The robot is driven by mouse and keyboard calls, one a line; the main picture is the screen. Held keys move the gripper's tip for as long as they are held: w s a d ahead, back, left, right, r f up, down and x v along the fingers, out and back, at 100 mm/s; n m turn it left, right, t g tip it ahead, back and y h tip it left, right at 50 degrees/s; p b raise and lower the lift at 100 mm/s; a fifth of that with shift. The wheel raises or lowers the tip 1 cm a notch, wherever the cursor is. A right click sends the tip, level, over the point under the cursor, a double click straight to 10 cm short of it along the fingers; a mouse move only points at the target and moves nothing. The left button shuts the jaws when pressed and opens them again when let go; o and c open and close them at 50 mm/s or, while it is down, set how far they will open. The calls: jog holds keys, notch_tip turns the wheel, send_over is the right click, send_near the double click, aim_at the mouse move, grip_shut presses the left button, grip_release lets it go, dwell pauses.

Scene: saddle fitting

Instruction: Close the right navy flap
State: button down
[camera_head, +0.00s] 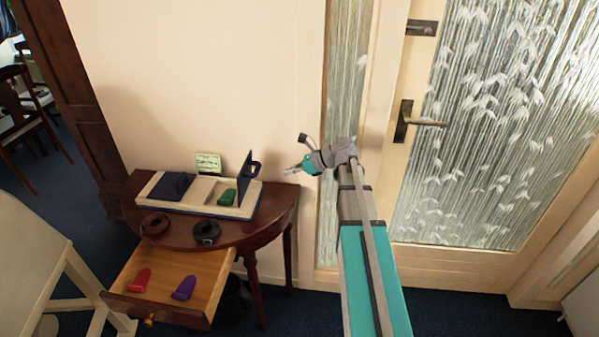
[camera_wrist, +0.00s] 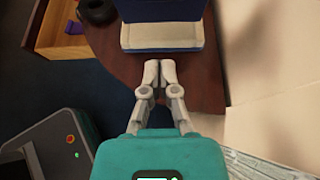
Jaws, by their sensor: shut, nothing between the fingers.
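In the wrist view the navy flap (camera_wrist: 165,8) shows at the top edge above the cream end of the case (camera_wrist: 168,38). A green piece (camera_head: 227,197) lies just left of the upright flap. The left navy flap (camera_head: 172,187) lies low over its side of the case. My gripper (camera_head: 288,171) is shut and empty, to the right of the flap and apart from it; its fingertips (camera_wrist: 160,66) point toward the case.
The half-round brown table (camera_head: 262,228) has an open drawer (camera_head: 217,282) with a red piece (camera_head: 139,280) and a purple piece (camera_head: 184,288). A brown ring (camera_head: 155,224) and a black ring (camera_head: 206,232) lie in front of the case. A small card (camera_head: 208,162) stands behind it.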

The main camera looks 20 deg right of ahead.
jog(key=w+a, duration=0.3)
jog(key=a, duration=0.3)
jog(key=shift+w+a+f, duration=0.2)
jog(key=shift+w+f, duration=0.1)
jog(key=shift+a, duration=0.15)
